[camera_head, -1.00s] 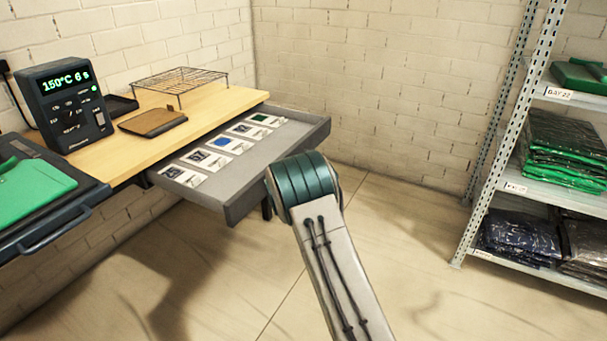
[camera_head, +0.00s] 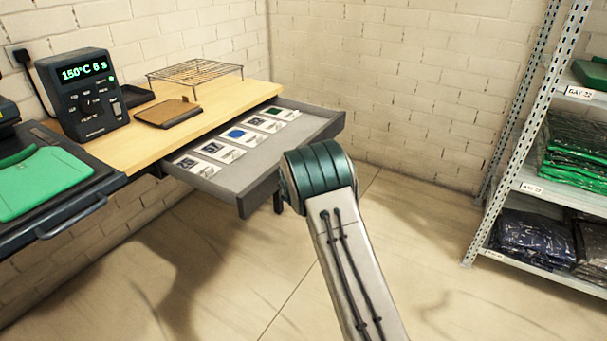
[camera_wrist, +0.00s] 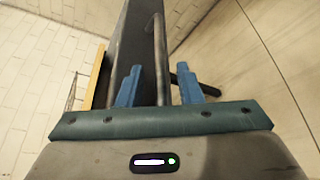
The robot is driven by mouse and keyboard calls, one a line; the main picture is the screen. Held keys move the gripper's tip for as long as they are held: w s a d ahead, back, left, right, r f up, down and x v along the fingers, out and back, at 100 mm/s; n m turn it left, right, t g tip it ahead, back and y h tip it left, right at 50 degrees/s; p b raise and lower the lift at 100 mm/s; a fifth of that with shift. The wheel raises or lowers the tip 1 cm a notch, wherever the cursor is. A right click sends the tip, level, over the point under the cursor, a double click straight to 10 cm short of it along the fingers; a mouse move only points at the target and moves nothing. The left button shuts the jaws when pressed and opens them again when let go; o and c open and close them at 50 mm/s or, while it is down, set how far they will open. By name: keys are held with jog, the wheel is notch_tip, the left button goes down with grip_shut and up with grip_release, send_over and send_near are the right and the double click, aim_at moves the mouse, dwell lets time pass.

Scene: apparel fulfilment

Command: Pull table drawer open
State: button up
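The grey table drawer (camera_head: 257,172) stands pulled out from under the wooden tabletop (camera_head: 190,131) in the head view. Several cards with small coloured swatches lie in it. My green-banded arm joint (camera_head: 318,178) covers part of the area in front of the drawer, and my gripper is hidden there. In the wrist view, my gripper (camera_wrist: 159,67) has two blue fingers spread apart. The drawer's dark front (camera_wrist: 131,50) and its bar handle (camera_wrist: 160,45) show between and beyond them. The handle runs between the fingers with visible gaps; contact cannot be seen.
A heat press with a green pad (camera_head: 45,185) stands at the left, its handle (camera_head: 72,218) jutting forward. A control box (camera_head: 88,95), a wire rack (camera_head: 196,73) and a brown board (camera_head: 166,112) are on the table. Shelving (camera_head: 540,186) stands right; the floor between is clear.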

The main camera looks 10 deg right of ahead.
jog(key=v, duration=1.2)
jog(key=s+d+r+m+g+h+p, duration=0.5)
jog(key=s+d+r+m+g+p, duration=0.4)
jog(key=s+d+r+m, duration=0.65)
jog(key=s+a+r+m+g+y+p, duration=0.1)
jog(key=s+a+r+m+y+p, duration=0.1)
jog(key=s, duration=0.6)
jog(key=s+a+r+m+g+y+p, duration=0.1)
jog(key=s+a+r+y+p, duration=0.2)
jog(key=s, duration=0.5)
jog(key=s+a+r+m+g+y+p, duration=0.1)
jog(key=s+r+y+p, duration=0.3)
jog(key=s, duration=0.5)
jog(key=shift+a+r+m+y+p, duration=0.35)
jog(key=shift+a+r+m+y, duration=0.05)
jog(key=shift+a+r+m, duration=0.5)
